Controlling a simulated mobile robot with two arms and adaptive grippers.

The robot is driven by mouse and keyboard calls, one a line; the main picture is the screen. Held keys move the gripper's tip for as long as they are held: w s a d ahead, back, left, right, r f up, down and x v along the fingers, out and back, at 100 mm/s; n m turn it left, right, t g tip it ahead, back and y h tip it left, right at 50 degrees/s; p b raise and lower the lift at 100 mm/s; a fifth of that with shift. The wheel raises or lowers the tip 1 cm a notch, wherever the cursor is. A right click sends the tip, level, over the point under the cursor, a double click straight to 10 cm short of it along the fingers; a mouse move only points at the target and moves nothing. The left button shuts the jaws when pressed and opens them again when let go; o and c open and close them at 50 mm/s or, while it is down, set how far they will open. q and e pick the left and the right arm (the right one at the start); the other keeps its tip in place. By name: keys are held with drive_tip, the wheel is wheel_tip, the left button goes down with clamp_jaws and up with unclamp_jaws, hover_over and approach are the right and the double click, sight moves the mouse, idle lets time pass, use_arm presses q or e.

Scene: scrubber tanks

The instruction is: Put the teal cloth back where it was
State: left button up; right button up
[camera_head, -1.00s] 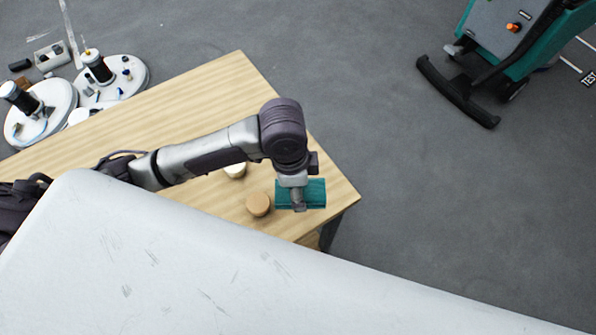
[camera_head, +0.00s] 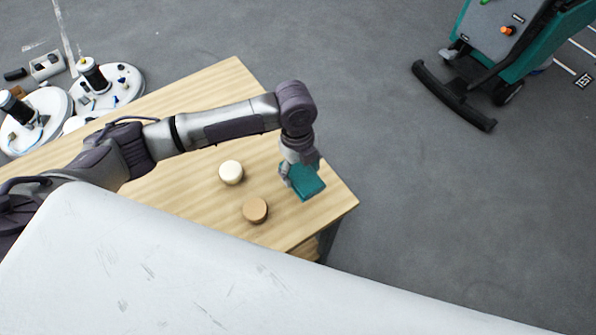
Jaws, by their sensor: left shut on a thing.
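The teal cloth (camera_head: 307,184) is a small folded block near the right end of the wooden table (camera_head: 205,200). My left gripper (camera_head: 296,176) comes down over it from above and is shut on it. The cloth sits at a slant. I cannot tell whether it touches the table top or hangs just above it. My right gripper does not show.
A cream round piece (camera_head: 231,172) and a tan round piece (camera_head: 255,210) stand on the table left of the cloth. A teal scrubber machine (camera_head: 500,45) stands on the floor at the upper right. White round bases with dark cylinders (camera_head: 92,75) are at upper left.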

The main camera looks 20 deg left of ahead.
sight(298, 173)
use_arm(q)
drive_tip(key=shift+w+a+f, duration=0.6)
drive_tip(key=shift+w, duration=0.25)
drive_tip(key=shift+w+f, duration=0.1)
drive_tip(key=shift+f, duration=0.15)
wheel_tip(298, 173, down, 3)
drive_tip(key=shift+f+p, duration=0.15)
drive_tip(key=shift+p, duration=0.3)
drive_tip(key=shift+f, duration=0.2)
drive_tip(key=shift+f, duration=0.15)
drive_tip(key=o, duration=1.1)
